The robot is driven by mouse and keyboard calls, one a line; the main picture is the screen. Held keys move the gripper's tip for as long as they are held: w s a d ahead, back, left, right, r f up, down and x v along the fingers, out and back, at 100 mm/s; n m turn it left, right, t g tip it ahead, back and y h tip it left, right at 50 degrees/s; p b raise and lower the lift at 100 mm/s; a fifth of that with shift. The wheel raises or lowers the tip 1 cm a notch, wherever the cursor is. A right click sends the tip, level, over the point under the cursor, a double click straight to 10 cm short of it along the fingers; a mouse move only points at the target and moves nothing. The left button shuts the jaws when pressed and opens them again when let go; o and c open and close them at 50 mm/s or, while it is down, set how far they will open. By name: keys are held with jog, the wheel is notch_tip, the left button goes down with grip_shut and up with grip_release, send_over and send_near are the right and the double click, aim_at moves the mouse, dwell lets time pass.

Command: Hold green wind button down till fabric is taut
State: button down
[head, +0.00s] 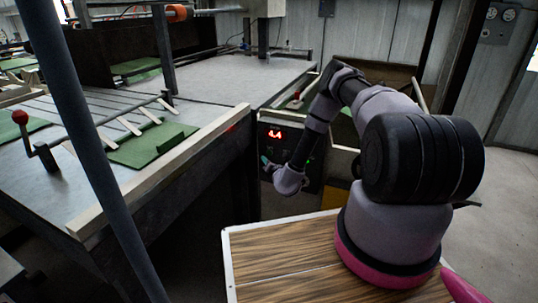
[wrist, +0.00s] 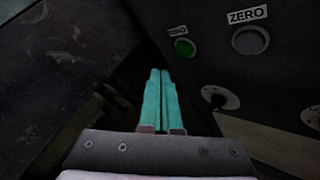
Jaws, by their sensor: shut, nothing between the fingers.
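In the wrist view the green button (wrist: 184,48) sits on a dark control panel under a small white label, seen tilted. My gripper (wrist: 160,72) has two teal fingers shut together with nothing between them. The fingertips show just left of and below the green button in the picture; I cannot tell the gap in depth, and no contact shows. In the head view my gripper (head: 265,160) is at the left side of the panel, below a red lit display (head: 275,134) reading about 4.4.
A grey button (wrist: 250,40) labelled ZERO and a round knob (wrist: 220,97) are on the same panel, right of the green button. A large worktable (head: 190,140) with a pale wooden edge stands left of the panel. Concrete floor is open at the right.

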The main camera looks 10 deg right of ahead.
aim_at(269, 153)
jog(key=shift+w+d, duration=0.75)
jog(key=shift+w, duration=0.2)
jog(key=shift+w, duration=0.1)
dwell(1.4)
jog(key=shift+w+d, duration=0.2)
jog(key=shift+w, duration=0.05)
